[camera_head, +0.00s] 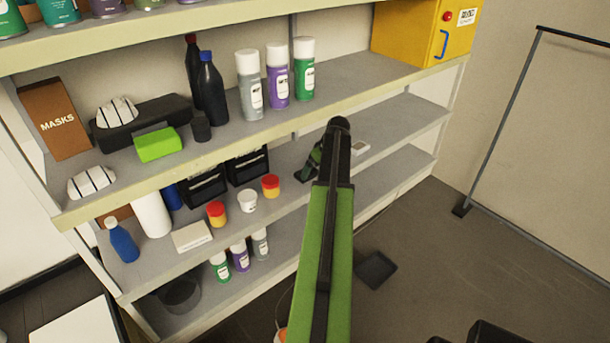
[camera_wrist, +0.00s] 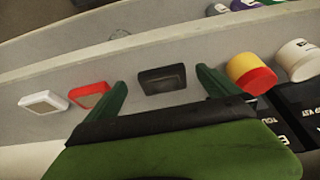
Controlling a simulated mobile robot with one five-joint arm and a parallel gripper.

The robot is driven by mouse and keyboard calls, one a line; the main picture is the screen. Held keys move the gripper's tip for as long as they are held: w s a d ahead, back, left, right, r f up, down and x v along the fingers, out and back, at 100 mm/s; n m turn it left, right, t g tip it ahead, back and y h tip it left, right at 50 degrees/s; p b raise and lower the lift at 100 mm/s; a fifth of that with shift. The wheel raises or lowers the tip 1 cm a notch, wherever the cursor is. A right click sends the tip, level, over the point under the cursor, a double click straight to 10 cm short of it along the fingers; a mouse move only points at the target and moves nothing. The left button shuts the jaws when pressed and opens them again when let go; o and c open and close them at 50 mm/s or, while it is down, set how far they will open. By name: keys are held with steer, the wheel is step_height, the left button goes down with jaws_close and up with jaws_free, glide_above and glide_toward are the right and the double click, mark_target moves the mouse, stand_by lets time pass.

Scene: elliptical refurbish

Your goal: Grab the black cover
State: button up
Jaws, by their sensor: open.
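A small flat black rectangular piece, which looks like the black cover (camera_wrist: 162,74), lies on the grey shelf in the wrist view. My gripper (camera_wrist: 162,84) is open, with one green finger to the left of the black piece and one to its right. Nothing is held between the fingers. In the wrist view the piece appears just beyond the fingertips, and I cannot tell how far apart they are in depth. In the head view my arm reaches toward the middle shelves and the black piece is not visible.
A red piece (camera_wrist: 90,95) and a white piece (camera_wrist: 43,102) lie left of the black one. A yellow jar with a red lid (camera_wrist: 250,74) and a white-lidded jar (camera_wrist: 298,60) stand close on the right. A shelf board (camera_head: 380,78) lies above my arm's end.

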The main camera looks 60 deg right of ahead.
steer(key=shift+w+d, duration=0.3)
steer(key=shift+w, duration=0.5)
steer(key=b+x, duration=0.5)
steer(key=shift+w+d+f, duration=0.1)
steer(key=shift+w+f, duration=0.1)
steer(key=shift+w, duration=0.15)
steer(key=shift+s+r, duration=0.1)
steer(key=shift+r, duration=0.1)
steer(key=c, duration=1.5)
